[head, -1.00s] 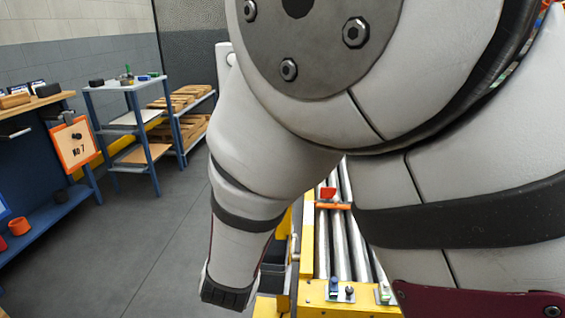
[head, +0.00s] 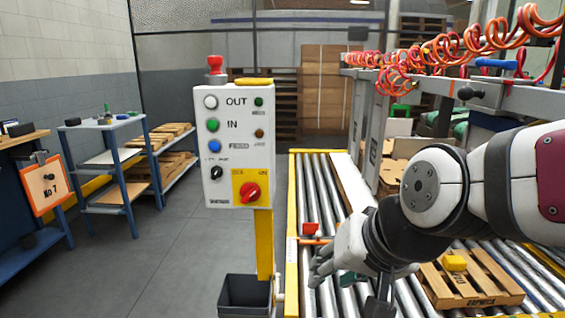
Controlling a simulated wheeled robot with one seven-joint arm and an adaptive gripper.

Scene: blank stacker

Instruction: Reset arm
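My arm reaches in from the right edge over the roller conveyor (head: 309,194). My gripper (head: 322,266) shows small and partly hidden at the far end of the arm, low over the left part of the rollers. I cannot make out whether its fingers are apart or closed, and I see nothing clearly held in it.
A control box (head: 238,140) with coloured buttons and a red knob stands on a yellow post, left of the arm. A dark bin (head: 244,293) sits below it. Open floor lies left.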

